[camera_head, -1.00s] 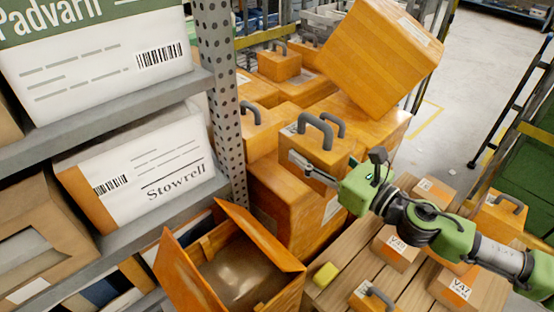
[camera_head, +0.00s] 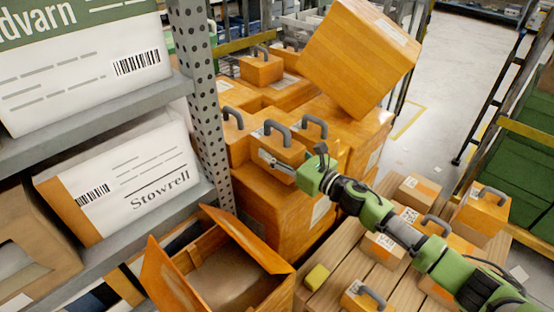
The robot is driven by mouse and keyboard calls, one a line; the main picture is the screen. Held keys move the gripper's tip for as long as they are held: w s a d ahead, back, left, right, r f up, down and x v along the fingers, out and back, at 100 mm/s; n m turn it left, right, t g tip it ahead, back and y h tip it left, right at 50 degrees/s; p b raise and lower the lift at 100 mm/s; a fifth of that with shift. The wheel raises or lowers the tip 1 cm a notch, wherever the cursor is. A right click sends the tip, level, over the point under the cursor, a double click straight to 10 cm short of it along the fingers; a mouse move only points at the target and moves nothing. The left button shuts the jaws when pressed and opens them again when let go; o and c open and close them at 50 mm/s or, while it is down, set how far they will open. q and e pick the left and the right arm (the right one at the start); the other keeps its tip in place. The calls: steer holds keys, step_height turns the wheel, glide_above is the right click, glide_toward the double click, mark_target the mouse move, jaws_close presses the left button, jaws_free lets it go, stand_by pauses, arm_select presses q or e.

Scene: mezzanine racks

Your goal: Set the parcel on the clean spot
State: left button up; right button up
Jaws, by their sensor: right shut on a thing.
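My right gripper (camera_head: 276,166) reaches in from the right and is shut on an orange parcel (camera_head: 292,153) with a grey arched handle. The parcel is in front of a stack of larger orange boxes. I cannot tell whether it touches them. The gripper's fingers lie against the parcel's front side, and the arm hides part of the boxes behind. No marked clean spot can be made out for certain. The wooden slatted pallet (camera_head: 322,293) at lower middle has bare boards between smaller boxes. My left gripper is not in view.
An open orange box (camera_head: 270,258) stands at lower middle, beside a yellow block (camera_head: 317,277). A large tilted box (camera_head: 360,60) rests on the stack. A grey perforated rack post (camera_head: 200,100) and shelves with white boxes (camera_head: 125,180) stand left. Grey floor is free at upper right.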

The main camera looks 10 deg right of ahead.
steer(key=shift+f, duration=1.45)
steer(key=shift+f, duration=0.15)
steer(key=o, duration=1.5)
